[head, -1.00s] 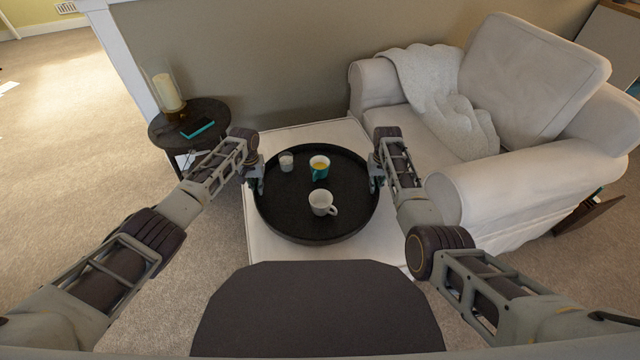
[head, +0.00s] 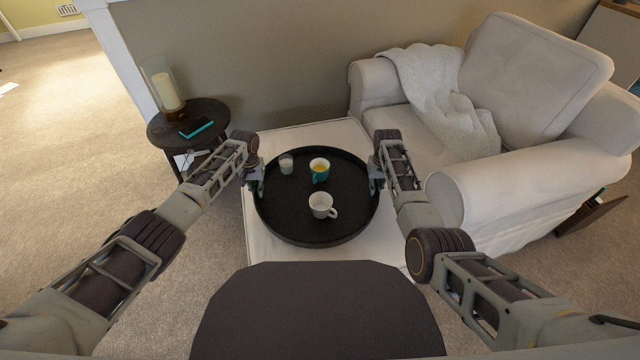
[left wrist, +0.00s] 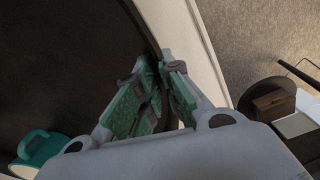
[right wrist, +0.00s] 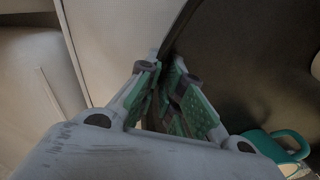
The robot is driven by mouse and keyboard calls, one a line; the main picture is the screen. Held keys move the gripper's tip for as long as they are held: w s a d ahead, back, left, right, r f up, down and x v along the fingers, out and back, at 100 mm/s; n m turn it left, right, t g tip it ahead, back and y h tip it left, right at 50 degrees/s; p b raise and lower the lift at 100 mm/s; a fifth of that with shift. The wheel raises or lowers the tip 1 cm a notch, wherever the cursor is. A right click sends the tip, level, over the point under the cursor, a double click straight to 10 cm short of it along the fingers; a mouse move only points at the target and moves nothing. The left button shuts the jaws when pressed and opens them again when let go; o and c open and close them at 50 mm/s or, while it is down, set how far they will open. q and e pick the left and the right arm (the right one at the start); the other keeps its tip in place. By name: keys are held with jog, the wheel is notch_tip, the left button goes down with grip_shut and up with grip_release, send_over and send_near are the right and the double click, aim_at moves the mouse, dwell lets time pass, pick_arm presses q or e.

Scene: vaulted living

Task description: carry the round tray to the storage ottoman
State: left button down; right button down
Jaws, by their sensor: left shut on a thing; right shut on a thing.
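The round black tray (head: 290,222) is level over the white storage ottoman (head: 262,252); I cannot tell whether it rests on the ottoman or hangs just above it. My right gripper (head: 376,178) is shut on the right rim, also seen in the right wrist view (right wrist: 165,80).
A white armchair (head: 530,150) with a knitted throw (head: 440,100) stands close on the right. A dark round side table (head: 165,130) with a candle holder (head: 167,92) and a teal book (head: 197,129) stands at the left. Open carpet lies further left.

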pick_arm(q)
jog(key=shift+a, duration=0.25)
pick_arm(e)
jog(key=shift+d, duration=0.25)
pick_arm(q)
jog(key=c, duration=1.9)
grip_release()
jog(key=shift+f, duration=0.1)
pick_arm(e)
jog(key=c, duration=1.9)
grip_release()
jog(key=shift+f, duration=0.1)
pick_arm(q)
jog(key=shift+o, duration=1.4)
pick_arm(e)
jog(key=shift+o, duration=1.4)
pick_arm(q)
jog(key=shift+o, duration=0.3)
jog(key=shift+d, duration=0.15)
pick_arm(e)
jog(key=shift+o, duration=0.3)
jog(key=shift+a, duration=0.1)
pick_arm(q)
jog(key=shift+d+r, duration=0.1)
jog(key=shift+r, duration=0.1)
pick_arm(e)
jog(key=shift+a, duration=0.1)
pick_arm(q)
notch_tip(320, 180, up, 12)
jog(key=shift+f, duration=0.2)
